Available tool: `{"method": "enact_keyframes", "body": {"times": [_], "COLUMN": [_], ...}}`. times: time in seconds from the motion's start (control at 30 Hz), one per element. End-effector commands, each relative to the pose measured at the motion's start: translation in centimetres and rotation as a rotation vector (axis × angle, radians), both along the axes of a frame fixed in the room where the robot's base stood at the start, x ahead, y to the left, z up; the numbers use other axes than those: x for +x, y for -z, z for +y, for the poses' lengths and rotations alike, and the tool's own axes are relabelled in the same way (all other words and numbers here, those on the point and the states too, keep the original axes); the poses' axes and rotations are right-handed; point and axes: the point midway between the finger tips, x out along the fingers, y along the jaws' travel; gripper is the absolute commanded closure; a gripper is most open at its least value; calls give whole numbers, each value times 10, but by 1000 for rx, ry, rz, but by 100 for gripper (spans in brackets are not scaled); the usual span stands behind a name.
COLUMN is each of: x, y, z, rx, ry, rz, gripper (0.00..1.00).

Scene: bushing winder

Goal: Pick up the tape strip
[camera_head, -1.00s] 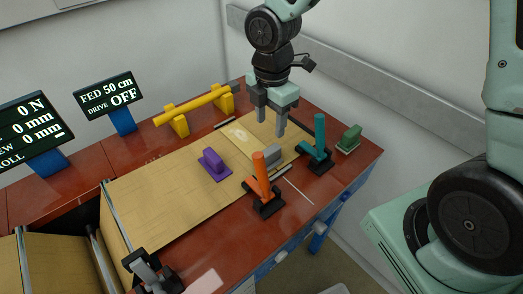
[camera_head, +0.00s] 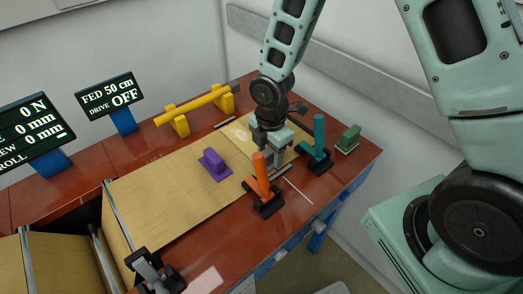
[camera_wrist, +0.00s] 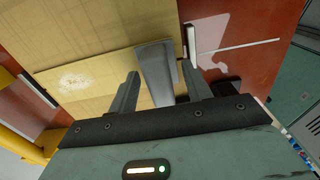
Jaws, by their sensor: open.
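A thin white strip (camera_head: 298,190), which may be the tape strip, lies flat on the red-brown tabletop, right of the orange-handled clamp. It also shows in the wrist view (camera_wrist: 240,46), to the right of my gripper. My gripper (camera_head: 271,160) is low over the right end of the tan sheet (camera_head: 165,195), pointing down. In the wrist view, my open gripper (camera_wrist: 159,71) has a grey block (camera_wrist: 156,82) between its fingers. I cannot tell whether the fingers touch the block. In the head view the block is mostly hidden by the gripper.
An orange-handled clamp (camera_head: 260,175) and a teal-handled clamp (camera_head: 319,140) stand close to my gripper. A purple block (camera_head: 214,165) sits on the sheet, and a green block (camera_head: 348,138) at the table's right. A yellow bar (camera_head: 194,104) rests on stands behind.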

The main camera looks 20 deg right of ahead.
Motion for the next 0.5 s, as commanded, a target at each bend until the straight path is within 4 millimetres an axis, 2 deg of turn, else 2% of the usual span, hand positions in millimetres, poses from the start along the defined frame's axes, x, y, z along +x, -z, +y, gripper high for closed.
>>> {"method": "enact_keyframes", "body": {"times": [0.17, 0.33, 0.5], "x": [0, 0, 0], "y": [0, 0, 0], "z": [0, 0, 0], "rx": [0, 0, 0], "ry": [0, 0, 0], "rz": [-1, -1, -1], "gripper": [51, 98, 100]}}
